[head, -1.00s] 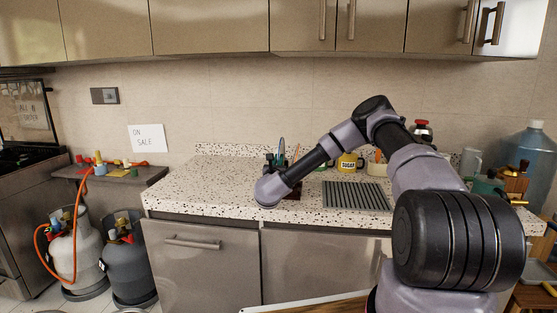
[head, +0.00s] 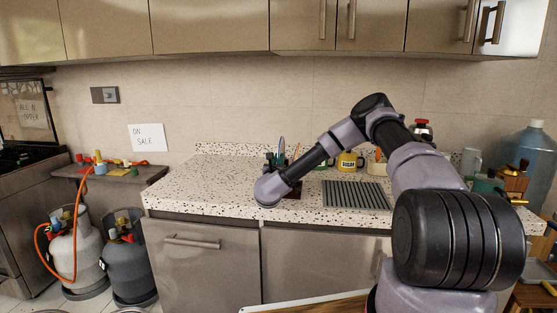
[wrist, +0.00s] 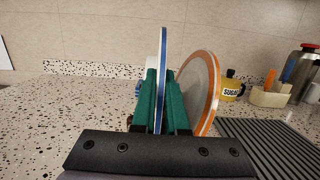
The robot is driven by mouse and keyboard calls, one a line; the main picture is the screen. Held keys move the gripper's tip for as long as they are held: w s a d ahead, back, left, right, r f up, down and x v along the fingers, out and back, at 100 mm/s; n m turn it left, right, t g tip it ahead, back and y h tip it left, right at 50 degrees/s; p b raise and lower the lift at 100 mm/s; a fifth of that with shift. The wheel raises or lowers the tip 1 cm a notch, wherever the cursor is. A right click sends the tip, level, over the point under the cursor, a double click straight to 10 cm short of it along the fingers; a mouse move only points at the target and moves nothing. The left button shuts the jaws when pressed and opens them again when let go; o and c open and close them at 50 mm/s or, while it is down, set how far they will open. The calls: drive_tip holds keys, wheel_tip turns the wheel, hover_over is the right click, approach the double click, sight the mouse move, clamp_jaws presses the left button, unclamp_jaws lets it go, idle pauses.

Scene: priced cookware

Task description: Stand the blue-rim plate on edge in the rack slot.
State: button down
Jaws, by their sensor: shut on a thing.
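The blue-rim plate (wrist: 162,50) stands upright, seen edge-on, between the green fingers of my gripper (wrist: 162,78) in the wrist view. My gripper is shut on it. In the head view the plate is a thin bluish sliver (head: 281,148) above my gripper (head: 276,160), over the counter. An orange-rim plate (wrist: 203,85) stands tilted on edge just right of the right finger. A dark red-brown piece (head: 294,191), perhaps the rack, shows behind my wrist in the head view. The slot and the plate's lower edge are hidden.
A ribbed grey drying mat (head: 355,196) lies to the right on the speckled counter (head: 205,190). A yellow sugar pot (wrist: 231,88), a utensil holder (wrist: 268,95) and a flask (wrist: 302,65) stand behind it. The counter's left part is clear.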

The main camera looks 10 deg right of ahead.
drive_tip(key=shift+f, duration=0.4)
drive_tip(key=shift+f, duration=0.65)
drive_tip(key=shift+c, duration=1.1)
unclamp_jaws()
drive_tip(key=v, duration=1.1)
